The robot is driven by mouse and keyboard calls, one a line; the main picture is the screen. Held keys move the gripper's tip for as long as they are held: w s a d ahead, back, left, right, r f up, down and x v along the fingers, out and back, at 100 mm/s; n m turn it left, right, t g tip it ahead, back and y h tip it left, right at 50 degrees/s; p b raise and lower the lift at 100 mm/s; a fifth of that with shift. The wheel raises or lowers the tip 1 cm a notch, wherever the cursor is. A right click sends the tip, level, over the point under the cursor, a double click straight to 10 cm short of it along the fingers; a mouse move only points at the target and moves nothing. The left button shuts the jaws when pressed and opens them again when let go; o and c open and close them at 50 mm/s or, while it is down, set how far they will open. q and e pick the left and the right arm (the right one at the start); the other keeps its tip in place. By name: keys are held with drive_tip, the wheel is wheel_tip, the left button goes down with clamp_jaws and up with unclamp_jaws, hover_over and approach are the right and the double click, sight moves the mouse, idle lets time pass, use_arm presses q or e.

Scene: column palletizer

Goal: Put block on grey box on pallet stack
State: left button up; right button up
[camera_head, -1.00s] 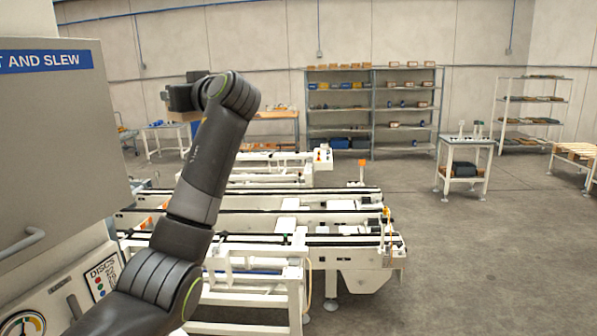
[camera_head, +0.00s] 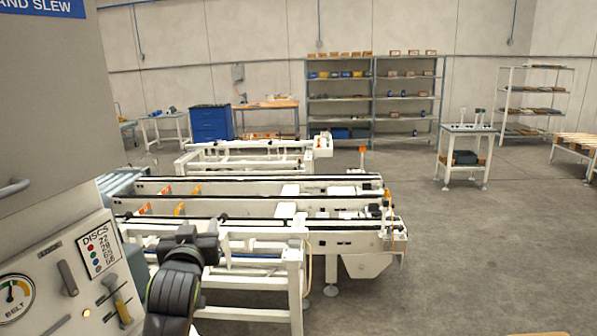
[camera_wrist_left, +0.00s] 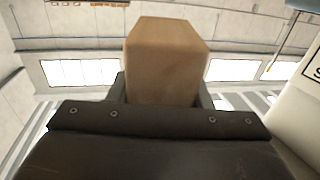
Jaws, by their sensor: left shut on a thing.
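My left gripper (camera_head: 187,241) is low at the bottom left in the head view, in front of the white conveyor frame. In the left wrist view the gripper (camera_wrist_left: 163,90) is shut on a plain tan-brown block (camera_wrist_left: 166,62), which stands out beyond the dark jaws. The block cannot be made out in the head view. A grey box on a pallet stack cannot be picked out in these frames. My right gripper is not in view.
The white conveyor (camera_head: 345,240) fills the middle. A grey machine with a control panel (camera_head: 60,270) stands close at left. A wooden pallet (camera_head: 578,142) is at the far right. A wooden edge (camera_head: 535,334) shows at the bottom. Open floor (camera_head: 480,250) lies to the right.

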use_arm(q)
drive_tip(key=s+f+h+b, duration=0.1)
drive_tip(key=s+f, duration=0.2)
drive_tip(key=s, duration=0.5)
drive_tip(key=s+a+f+m+h+b, duration=0.1)
drive_tip(key=s+f+b, duration=0.1)
drive_tip(key=s+f, duration=0.2)
drive_tip(key=s, duration=0.3)
drive_tip(key=shift+s+m, duration=0.3)
drive_tip(key=shift+s, duration=0.05)
drive_tip(key=s+d+f+m+g+h, duration=0.3)
drive_tip(key=d+f+m+g+h, duration=0.25)
drive_tip(key=d+h, duration=0.25)
drive_tip(key=s+d+f+m+g+h, duration=0.2)
drive_tip(key=d+f+m+g+h, duration=0.25)
drive_tip(key=d+m+h, duration=0.3)
drive_tip(key=shift+s+a+f+m+g+h, duration=0.1)
drive_tip(key=shift+s+a+m+g+h, duration=0.15)
drive_tip(key=shift+a+m+g, duration=0.65)
drive_tip(key=shift+s+a+f+m+g+h, duration=0.15)
drive_tip(key=shift+a+m+g+h, duration=0.25)
drive_tip(key=shift+g, duration=0.95)
drive_tip(key=shift+s+a+r+m+g+h, duration=0.1)
drive_tip(key=shift+s+a+m+g+h, duration=0.2)
drive_tip(key=shift+a+m+g, duration=0.6)
